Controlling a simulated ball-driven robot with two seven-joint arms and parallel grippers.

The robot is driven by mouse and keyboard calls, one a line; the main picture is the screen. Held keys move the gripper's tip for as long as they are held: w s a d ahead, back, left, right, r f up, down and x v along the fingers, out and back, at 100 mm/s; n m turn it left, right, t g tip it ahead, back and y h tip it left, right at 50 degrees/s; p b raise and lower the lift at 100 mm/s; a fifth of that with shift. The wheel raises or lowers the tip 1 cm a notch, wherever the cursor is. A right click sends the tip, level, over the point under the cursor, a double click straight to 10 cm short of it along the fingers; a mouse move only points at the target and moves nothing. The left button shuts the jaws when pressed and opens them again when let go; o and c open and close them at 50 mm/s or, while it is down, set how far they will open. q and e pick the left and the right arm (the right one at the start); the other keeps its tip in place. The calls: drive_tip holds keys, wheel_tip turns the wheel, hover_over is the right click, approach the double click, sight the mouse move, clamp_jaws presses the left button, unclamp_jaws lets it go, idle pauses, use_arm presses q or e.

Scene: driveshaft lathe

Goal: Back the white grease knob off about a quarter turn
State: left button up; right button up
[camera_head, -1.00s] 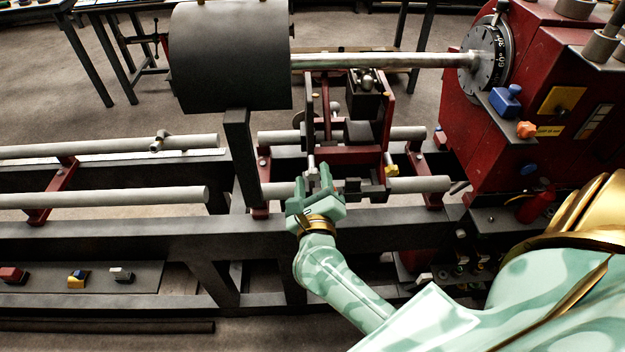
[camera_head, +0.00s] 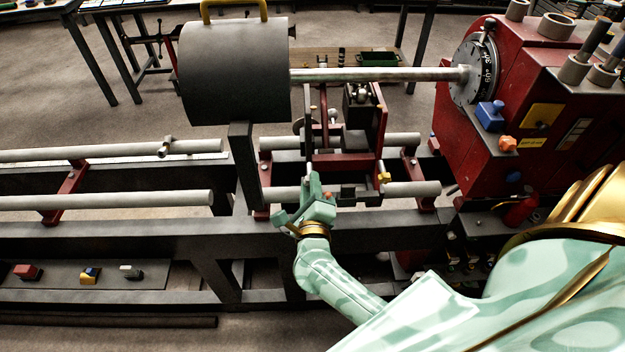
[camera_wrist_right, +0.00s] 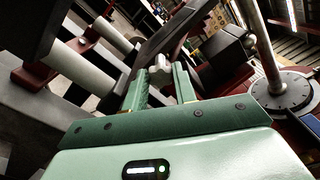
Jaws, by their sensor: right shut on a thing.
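The white grease knob (camera_wrist_right: 159,62) shows in the right wrist view between the tips of my right gripper (camera_wrist_right: 161,82). The two green fingers are shut on it, one on each side. In the head view my right gripper (camera_head: 313,184) reaches up to the front of the red carriage (camera_head: 376,132), below the long shaft. There the fingers appear nearly one behind the other and hide most of the knob. My left gripper is not in view.
A dark cylinder (camera_head: 235,78) stands to the left, with the steel shaft (camera_head: 375,75) running to the red headstock (camera_head: 530,120) with its dial. Light guide rails (camera_head: 100,199) and a dark frame beam (camera_head: 120,236) lie close around the gripper.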

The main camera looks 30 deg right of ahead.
drive_tip(key=shift+f+n+p, duration=0.1)
drive_tip(key=shift+n+p, duration=2.55)
drive_tip(key=shift+n, duration=0.55)
drive_tip(key=o, duration=1)
drive_tip(key=shift+a, duration=0.1)
